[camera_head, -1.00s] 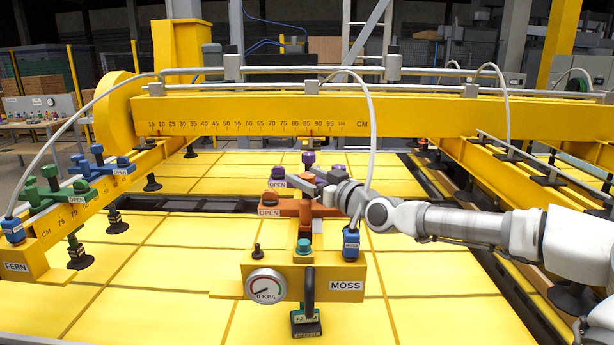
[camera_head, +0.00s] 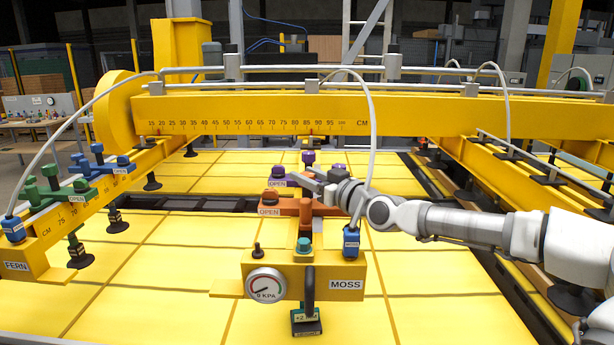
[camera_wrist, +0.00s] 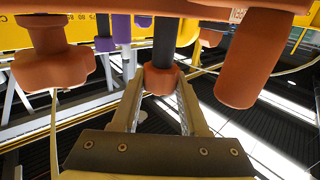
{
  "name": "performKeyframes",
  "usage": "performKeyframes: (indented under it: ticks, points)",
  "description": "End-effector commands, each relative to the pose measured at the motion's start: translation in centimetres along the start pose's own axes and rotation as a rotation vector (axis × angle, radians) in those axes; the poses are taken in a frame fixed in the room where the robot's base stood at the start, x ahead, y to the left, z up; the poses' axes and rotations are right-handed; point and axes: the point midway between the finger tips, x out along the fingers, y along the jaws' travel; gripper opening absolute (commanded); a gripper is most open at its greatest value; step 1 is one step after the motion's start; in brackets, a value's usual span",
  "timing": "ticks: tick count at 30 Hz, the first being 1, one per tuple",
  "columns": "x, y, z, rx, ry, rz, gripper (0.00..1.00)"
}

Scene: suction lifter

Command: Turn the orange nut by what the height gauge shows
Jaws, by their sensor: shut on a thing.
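The orange nut (camera_wrist: 161,78) sits on a dark upright stem in the wrist view. My gripper (camera_wrist: 160,76) has one finger on each side of the nut and is shut on it. In the head view my gripper (camera_head: 311,187) is at the orange crossbar (camera_head: 290,207); the nut cannot be made out there. The height gauge (camera_head: 306,321) is a small dark green block low on the front of the MOSS beam. Its display seems to read +2, with the rest too small to read.
The yellow MOSS beam (camera_head: 348,270) carries a round pressure dial (camera_head: 265,285) and a blue block (camera_head: 351,242). Purple fittings (camera_head: 308,158) stand behind the orange crossbar. Orange parts (camera_wrist: 255,62) hang on both sides of my fingers. Green (camera_head: 50,188) and blue fittings are at left.

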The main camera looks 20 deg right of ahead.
Motion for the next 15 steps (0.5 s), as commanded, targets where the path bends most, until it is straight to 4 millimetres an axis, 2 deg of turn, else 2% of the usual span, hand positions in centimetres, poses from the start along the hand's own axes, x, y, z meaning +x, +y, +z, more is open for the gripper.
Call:
performKeyframes:
  ticks: [15]
  points:
    - [0.01,0.14,-0.06,0.009,0.006,-0.171,0.00]
